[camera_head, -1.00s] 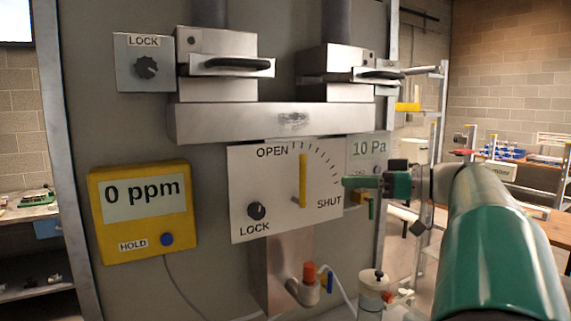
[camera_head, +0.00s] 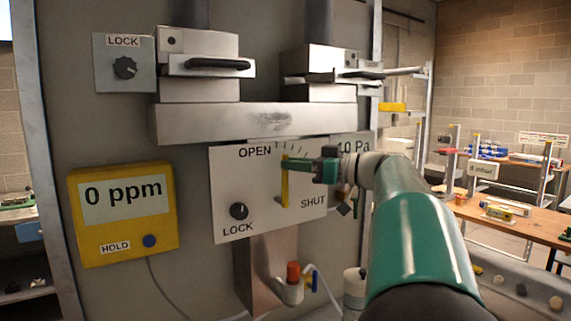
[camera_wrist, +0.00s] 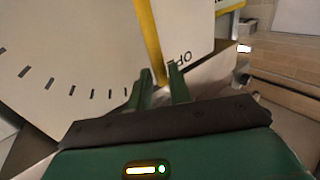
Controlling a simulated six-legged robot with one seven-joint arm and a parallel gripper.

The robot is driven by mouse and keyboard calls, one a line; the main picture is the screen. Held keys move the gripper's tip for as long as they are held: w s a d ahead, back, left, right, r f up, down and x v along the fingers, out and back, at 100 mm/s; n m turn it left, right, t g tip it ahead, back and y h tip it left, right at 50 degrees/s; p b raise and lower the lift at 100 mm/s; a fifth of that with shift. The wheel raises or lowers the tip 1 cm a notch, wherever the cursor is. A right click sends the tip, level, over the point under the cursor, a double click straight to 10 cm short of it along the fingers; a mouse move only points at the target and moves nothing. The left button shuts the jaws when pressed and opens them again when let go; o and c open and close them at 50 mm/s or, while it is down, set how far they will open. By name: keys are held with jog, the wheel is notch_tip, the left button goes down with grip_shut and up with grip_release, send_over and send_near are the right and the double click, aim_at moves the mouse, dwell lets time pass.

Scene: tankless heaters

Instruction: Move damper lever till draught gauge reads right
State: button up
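The damper lever (camera_head: 285,185) is a yellow bar standing about upright on a white plate (camera_head: 235,180) marked OPEN at the top and SHUT at lower right. The draught gauge (camera_head: 352,146) right of the plate reads 10 Pa; my arm hides its lower part. My green gripper (camera_head: 290,163) is at the lever's upper part. In the wrist view, the two fingers (camera_wrist: 160,80) stand apart, with the yellow lever (camera_wrist: 148,40) showing between their tips. I cannot tell whether they touch it.
A black LOCK knob (camera_head: 239,211) sits at the plate's lower left. Another LOCK knob (camera_head: 125,67) is higher up. A yellow meter (camera_head: 122,213) reads 0 ppm. A metal ledge (camera_head: 270,122) juts above the plate. A red-topped fitting (camera_head: 292,275) stands below.

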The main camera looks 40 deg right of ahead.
jog(key=x, duration=0.2)
jog(key=shift+w+a, duration=0.15)
jog(key=shift+w, duration=0.15)
grip_shut()
